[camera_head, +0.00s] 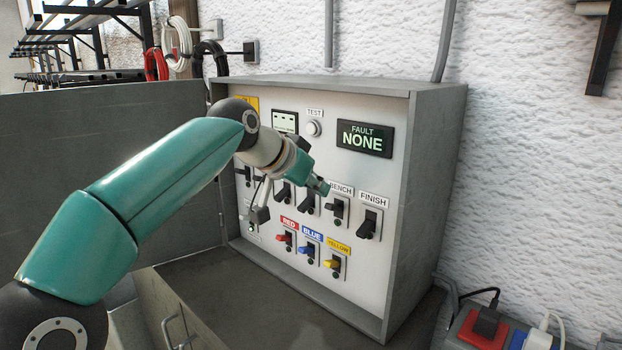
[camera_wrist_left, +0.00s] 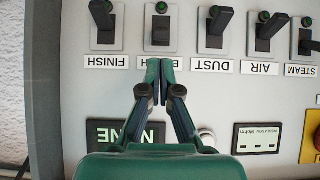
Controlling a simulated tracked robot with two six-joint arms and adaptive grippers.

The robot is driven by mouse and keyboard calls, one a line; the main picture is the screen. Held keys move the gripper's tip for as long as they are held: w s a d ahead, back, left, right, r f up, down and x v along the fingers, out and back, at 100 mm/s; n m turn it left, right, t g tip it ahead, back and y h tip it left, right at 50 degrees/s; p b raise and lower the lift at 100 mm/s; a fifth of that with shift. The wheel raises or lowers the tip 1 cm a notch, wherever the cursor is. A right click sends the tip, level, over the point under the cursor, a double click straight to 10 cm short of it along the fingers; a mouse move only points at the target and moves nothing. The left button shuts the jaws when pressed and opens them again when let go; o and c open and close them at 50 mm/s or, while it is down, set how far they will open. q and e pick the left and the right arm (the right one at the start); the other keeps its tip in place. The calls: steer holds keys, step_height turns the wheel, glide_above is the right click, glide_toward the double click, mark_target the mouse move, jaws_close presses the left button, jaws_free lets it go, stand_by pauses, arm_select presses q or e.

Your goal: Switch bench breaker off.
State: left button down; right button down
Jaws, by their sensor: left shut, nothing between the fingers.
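The bench breaker (camera_head: 336,209) is a black lever on a light plate under the BENCH label, on the grey panel box. In the left wrist view, which is upside down, its lever (camera_wrist_left: 161,32) is just beyond my fingertips. I cannot tell its position for sure. My left gripper (camera_head: 321,187) is shut and empty, at the BENCH label just above the lever. In the left wrist view its closed fingertips (camera_wrist_left: 161,68) partly cover that label. I cannot tell whether they touch the panel or lever. My right gripper is not in view.
The FINISH breaker (camera_head: 368,223) and the DUST breaker (camera_wrist_left: 215,27) flank the bench one. Red (camera_head: 286,240), blue (camera_head: 308,249) and yellow (camera_head: 333,263) switches sit below. The fault display (camera_head: 365,138) reads NONE. A grey bench top (camera_head: 235,290) lies under the box.

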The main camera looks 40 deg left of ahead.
mark_target(333, 207)
arm_select(q)
steer(key=shift+x, duration=2.15)
